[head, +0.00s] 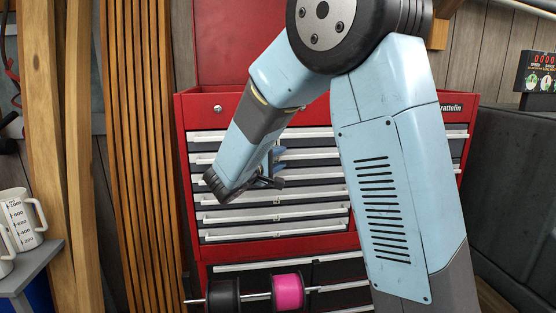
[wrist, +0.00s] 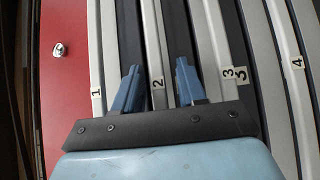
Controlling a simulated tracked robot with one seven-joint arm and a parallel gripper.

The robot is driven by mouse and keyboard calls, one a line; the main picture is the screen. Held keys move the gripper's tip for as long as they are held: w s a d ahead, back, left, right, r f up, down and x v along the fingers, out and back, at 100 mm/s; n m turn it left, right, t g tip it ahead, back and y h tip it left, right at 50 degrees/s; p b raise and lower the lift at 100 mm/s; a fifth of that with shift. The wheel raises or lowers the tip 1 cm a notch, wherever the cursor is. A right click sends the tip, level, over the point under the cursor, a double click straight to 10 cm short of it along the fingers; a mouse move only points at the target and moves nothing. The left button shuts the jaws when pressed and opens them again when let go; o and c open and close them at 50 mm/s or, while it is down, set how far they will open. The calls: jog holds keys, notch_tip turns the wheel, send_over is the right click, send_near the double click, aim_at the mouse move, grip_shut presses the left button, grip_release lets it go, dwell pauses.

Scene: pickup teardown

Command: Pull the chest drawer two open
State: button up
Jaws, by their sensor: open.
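The red tool chest (head: 360,242) stands ahead with its drawers looking closed. Drawer two (wrist: 155,45) has a pale handle strip with a "2" label, running up the wrist view. My gripper (wrist: 158,66) is open, with one blue finger on each side of that handle strip. I cannot tell whether the fingers touch the handle or how far off the front they are. In the head view my gripper (head: 278,168) is in front of the upper drawers, partly hidden by my wrist. My arm hides the right part of the drawer fronts.
Neighbouring handles labelled 1 (wrist: 96,70) and 3 (wrist: 222,45) lie on either side. Below the upper drawers, a rod carries a black spool (head: 223,295) and a pink spool (head: 288,292).

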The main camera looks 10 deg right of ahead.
grip_shut()
jog(key=shift+f, duration=0.1)
dwell(0.4)
jog(key=shift+s, duration=0.1)
